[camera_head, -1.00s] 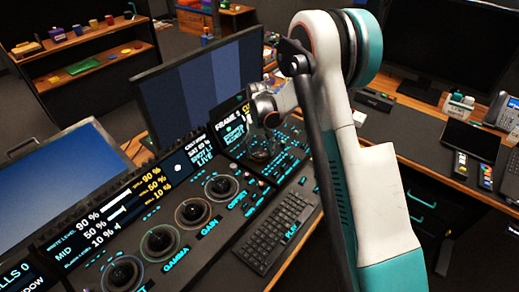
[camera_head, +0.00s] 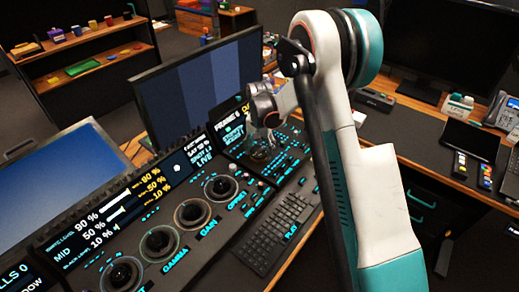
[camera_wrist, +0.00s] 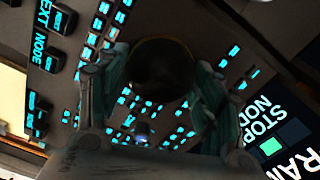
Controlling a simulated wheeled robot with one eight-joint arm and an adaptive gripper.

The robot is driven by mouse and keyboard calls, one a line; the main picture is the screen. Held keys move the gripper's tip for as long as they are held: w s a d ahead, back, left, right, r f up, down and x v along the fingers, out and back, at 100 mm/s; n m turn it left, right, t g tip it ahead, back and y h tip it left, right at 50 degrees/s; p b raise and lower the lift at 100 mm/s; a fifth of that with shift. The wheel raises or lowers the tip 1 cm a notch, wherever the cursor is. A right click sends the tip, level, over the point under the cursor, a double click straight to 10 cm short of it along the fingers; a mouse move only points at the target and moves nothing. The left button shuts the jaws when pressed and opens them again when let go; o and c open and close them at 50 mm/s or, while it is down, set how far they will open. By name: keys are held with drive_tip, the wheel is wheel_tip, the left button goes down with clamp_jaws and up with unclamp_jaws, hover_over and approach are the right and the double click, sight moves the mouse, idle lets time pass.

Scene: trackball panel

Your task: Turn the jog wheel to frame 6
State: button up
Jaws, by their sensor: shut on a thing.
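The jog wheel (camera_head: 260,153) is a dark round control on the sloped console panel at the centre of the head view, partly hidden by my gripper (camera_head: 268,135). In the wrist view my gripper (camera_wrist: 158,78) has a finger on each side of a dark round top, the jog wheel (camera_wrist: 160,62), and is shut on it. The frame display (camera_head: 229,122) stands just behind the wheel; its small heading looks like "FRAME 6", with further lines below partly hidden by my gripper. Part of the display (camera_wrist: 270,130) also shows at the right of the wrist view.
Lit cyan keys surround the wheel. Several trackballs (camera_head: 192,214) line the panel at left, with a keyboard (camera_head: 280,233) in front. A monitor (camera_head: 200,88) rises behind the console. A side desk at right holds a tablet (camera_head: 470,140) and phone.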

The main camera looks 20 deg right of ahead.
sight(260, 150)
drive_tip(key=o, duration=1.1)
drive_tip(key=shift+r, duration=0.15)
wheel_tip(260, 150, up, 12)
drive_tip(key=shift+f, duration=0.15)
